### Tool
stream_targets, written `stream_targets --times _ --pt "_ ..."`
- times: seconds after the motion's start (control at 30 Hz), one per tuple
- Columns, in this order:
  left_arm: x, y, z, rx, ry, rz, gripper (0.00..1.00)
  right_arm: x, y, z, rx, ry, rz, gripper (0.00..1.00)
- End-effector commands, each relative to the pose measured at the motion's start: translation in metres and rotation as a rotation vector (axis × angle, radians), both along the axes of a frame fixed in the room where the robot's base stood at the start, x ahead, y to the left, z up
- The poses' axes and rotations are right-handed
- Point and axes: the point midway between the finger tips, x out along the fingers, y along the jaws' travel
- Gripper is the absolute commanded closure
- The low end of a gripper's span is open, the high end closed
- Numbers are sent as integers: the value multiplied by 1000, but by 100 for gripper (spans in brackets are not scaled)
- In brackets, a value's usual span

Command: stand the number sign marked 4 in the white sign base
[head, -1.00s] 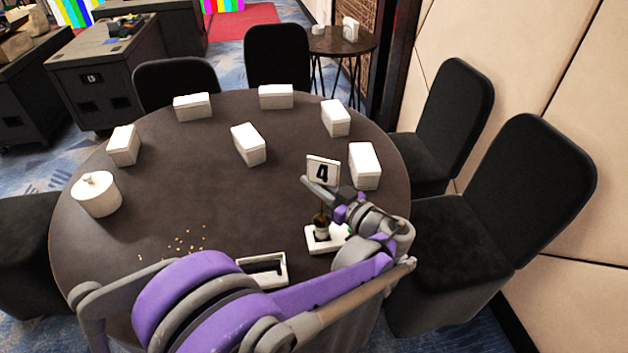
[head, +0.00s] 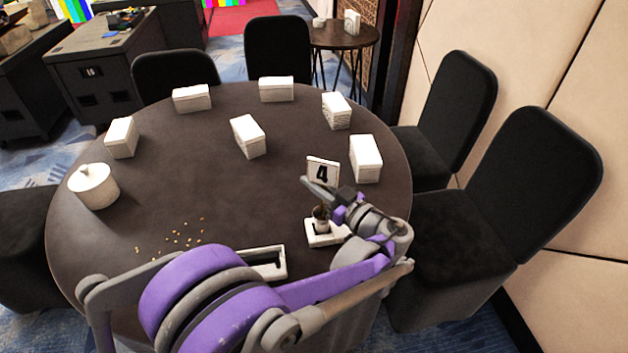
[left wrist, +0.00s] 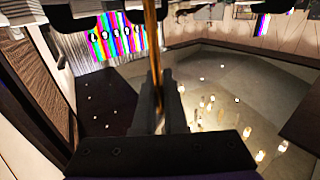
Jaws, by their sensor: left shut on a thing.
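The number sign marked 4 (head: 322,171) is a white plate with a black 4, roughly upright above the table's near right side. My left gripper (head: 334,190) is shut on its thin stem, just below the plate. In the left wrist view the gold-brown stem (left wrist: 153,55) stands between the fingers (left wrist: 160,92). The white sign base (head: 316,241) lies on the table below, partly hidden by my arm. The stem comes down to the short upright socket on the base. I cannot tell how far it is inside. My right gripper is not in view.
On the round dark table (head: 190,180) are several white boxes (head: 249,137), a white lidded pot (head: 94,186) and scattered small yellowish bits (head: 180,238). A white slotted tray (head: 277,264) is left of the base, partly behind my arm. Black chairs (head: 540,190) surround the table.

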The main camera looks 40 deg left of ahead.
Motion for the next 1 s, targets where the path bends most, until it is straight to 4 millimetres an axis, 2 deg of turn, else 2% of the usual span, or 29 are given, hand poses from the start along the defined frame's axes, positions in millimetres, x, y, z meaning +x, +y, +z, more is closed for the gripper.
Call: stream_targets --times 0.23,0.27,0.43,0.77,0.87,1.0 --pt "0 0 -8 0 0 0 100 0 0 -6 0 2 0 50" --pt "0 0 -8 0 0 0 87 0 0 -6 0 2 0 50" --pt "0 0 -7 0 0 0 57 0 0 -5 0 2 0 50" --pt "0 -2 -7 0 0 -1 56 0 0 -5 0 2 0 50" --pt "0 -12 -7 -1 0 -4 56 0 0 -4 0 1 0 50" --pt "-2 -37 -7 -1 0 -6 56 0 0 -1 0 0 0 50"
